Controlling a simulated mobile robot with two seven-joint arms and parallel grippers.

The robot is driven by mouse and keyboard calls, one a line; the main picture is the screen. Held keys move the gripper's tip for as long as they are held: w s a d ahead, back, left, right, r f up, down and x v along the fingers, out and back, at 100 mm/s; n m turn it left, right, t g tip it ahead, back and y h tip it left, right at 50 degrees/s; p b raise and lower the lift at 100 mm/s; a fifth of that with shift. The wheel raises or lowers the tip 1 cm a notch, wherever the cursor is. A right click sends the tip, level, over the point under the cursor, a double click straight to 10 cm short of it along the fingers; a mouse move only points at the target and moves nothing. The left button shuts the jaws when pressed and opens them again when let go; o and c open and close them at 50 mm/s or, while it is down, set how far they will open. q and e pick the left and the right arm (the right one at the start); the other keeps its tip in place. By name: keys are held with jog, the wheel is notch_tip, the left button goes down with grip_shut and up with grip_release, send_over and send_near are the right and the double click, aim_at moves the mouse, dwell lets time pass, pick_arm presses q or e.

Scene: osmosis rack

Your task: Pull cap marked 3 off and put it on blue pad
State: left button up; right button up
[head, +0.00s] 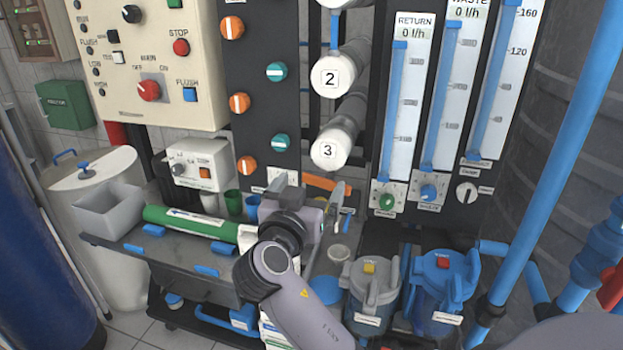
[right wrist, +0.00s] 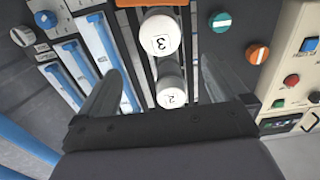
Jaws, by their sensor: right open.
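The white cap marked 3 (head: 331,150) closes the front end of the lowest white tube on the rack. It also shows, upside down, in the right wrist view (right wrist: 159,37). My right gripper (head: 312,190) is open and empty, below the cap in the head view. In the right wrist view its two fingers (right wrist: 160,75) stand apart, with the cap between and beyond them, not gripped. My left gripper is not in view.
The cap marked 2 (head: 332,77) is just above. Orange and teal knobs (head: 276,72) line the panel to the left, and flow meters (head: 402,110) stand to the right. A green cylinder (head: 190,221) lies on the bench. Two filter housings (head: 370,290) stand low at right.

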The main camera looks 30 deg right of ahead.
jog(key=p, duration=0.1)
send_near(328, 155)
jog(key=shift+x, duration=1.05)
jog(key=b+x, duration=0.1)
jog(key=x, duration=0.5)
jog(key=shift+f+b, duration=0.15)
jog(key=shift+b, duration=0.2)
jog(key=shift+b+x, duration=0.9)
jog(key=shift+x, duration=1.1)
jog(key=c, duration=1.3)
jog(key=shift+s+a, duration=0.15)
jog(key=shift+a, duration=0.05)
jog(key=shift+v, duration=2.1)
